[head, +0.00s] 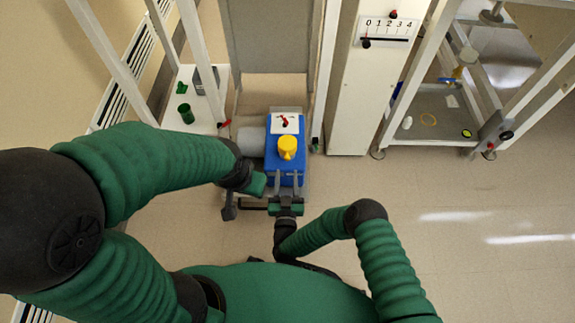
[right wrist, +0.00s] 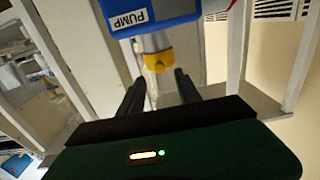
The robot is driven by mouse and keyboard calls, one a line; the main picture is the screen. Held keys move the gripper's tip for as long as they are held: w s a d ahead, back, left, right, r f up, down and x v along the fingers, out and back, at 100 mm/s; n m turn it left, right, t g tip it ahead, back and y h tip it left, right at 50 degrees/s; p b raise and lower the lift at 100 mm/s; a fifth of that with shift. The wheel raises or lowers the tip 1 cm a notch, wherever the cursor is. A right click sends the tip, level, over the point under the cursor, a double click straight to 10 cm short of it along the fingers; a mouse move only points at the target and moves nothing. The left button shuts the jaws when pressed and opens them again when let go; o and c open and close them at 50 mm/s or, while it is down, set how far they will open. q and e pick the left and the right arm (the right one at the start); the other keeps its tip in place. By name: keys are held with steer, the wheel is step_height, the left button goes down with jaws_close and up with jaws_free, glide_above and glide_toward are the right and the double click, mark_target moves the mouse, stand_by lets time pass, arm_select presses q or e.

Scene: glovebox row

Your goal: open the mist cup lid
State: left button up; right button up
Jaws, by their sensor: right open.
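The blue pump (head: 286,170) stands on a low support ahead of me. A yellow cup-shaped part (head: 287,147), likely the mist cup with its lid, sits on it; I cannot make out a separate lid. In the right wrist view the pump's blue side (right wrist: 165,12) carries a PUMP label. A yellow collar (right wrist: 158,61) on a grey stem shows there beyond the fingertips. My right gripper (head: 286,178) is open and empty, with its fingers (right wrist: 158,78) pointing at the pump. My left gripper (head: 256,185) is beside the pump's left side; its fingers are not clear.
A white panel with a red switch (head: 285,123) is on the pump's top. A grey cylinder (head: 250,141) lies at its left. A white shelf (head: 199,105) holds a green cup (head: 186,113). A white post with a numbered scale (head: 388,31) stands right. The right floor is open.

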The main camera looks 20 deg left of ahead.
mark_target(287, 160)
steer(key=b+x, duration=0.2)
steer(key=x, duration=0.3)
steer(key=shift+w+f, duration=0.15)
steer(key=shift+w, duration=0.45)
steer(key=shift+a, duration=0.15)
jaws_close()
steer(key=shift+s, duration=0.1)
stand_by(0.5)
